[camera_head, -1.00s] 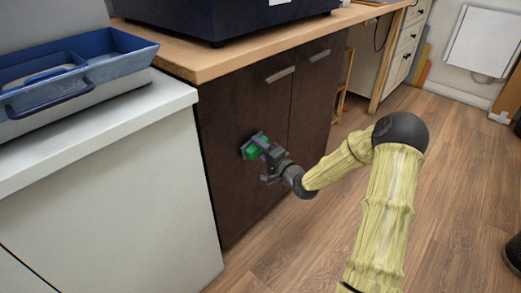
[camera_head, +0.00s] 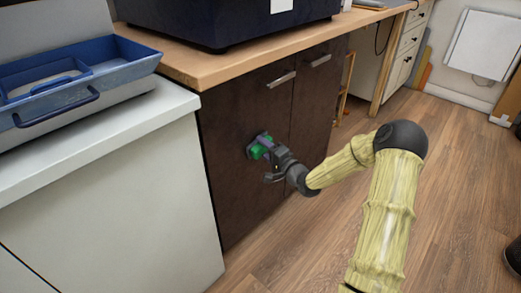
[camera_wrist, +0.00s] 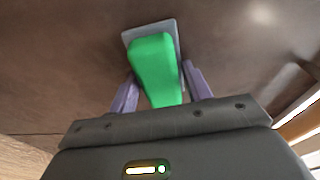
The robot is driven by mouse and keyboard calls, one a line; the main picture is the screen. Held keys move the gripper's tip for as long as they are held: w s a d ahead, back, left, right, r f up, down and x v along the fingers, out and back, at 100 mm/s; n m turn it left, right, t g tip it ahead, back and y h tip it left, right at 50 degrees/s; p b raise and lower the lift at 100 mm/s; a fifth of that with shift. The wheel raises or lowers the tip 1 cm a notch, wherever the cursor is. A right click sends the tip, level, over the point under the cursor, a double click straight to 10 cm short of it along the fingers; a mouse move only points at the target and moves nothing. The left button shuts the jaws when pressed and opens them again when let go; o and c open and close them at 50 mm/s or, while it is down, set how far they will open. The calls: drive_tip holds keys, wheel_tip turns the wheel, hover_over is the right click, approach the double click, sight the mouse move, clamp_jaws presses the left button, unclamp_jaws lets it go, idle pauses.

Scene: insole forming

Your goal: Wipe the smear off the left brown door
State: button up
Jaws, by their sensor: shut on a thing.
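The left brown door (camera_head: 226,190) is the dark cabinet front under the wooden counter, and it fills the background of the wrist view (camera_wrist: 60,75). My gripper (camera_head: 266,148) is at the middle of this door. In the wrist view its two purple fingers (camera_wrist: 160,92) are shut on the green handle of a wiping tool (camera_wrist: 155,65). The tool's flat grey pad (camera_wrist: 174,26) is at the door's surface; I cannot tell how firmly it touches. I cannot make out the smear; a pale sheen (camera_wrist: 268,14) shows on the door at upper right.
The right brown door (camera_head: 318,95) is beside it, and both doors have metal handles. A white cabinet (camera_head: 120,190) with a blue tray (camera_head: 75,75) on top stands close at left. A dark blue machine (camera_head: 225,22) sits on the wooden counter (camera_head: 215,70).

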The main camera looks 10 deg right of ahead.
drive_tip(key=shift+w+d, duration=0.35)
drive_tip(key=shift+d, duration=0.2)
drive_tip(key=shift+w+p, duration=0.1)
drive_tip(key=shift+p, duration=0.4)
drive_tip(key=shift+a, duration=0.1)
drive_tip(key=shift+s+a+p, duration=0.25)
drive_tip(key=shift+s+a, duration=0.4)
drive_tip(key=shift+a, duration=0.2)
drive_tip(key=shift+s+a+p, duration=0.25)
drive_tip(key=shift+s+a, duration=0.35)
drive_tip(key=shift+a, duration=0.25)
drive_tip(key=shift+w+d+p+v, duration=0.15)
drive_tip(key=shift+p+v, duration=0.2)
drive_tip(key=shift+v, duration=0.65)
drive_tip(key=shift+d+p+v, duration=0.15)
drive_tip(key=shift+p+v, duration=0.15)
drive_tip(key=shift+v, duration=0.7)
drive_tip(key=shift+w+d+p+v, duration=0.15)
drive_tip(key=shift+p+v, duration=0.2)
drive_tip(key=shift+v, duration=0.65)
drive_tip(key=shift+s+d, duration=0.15)
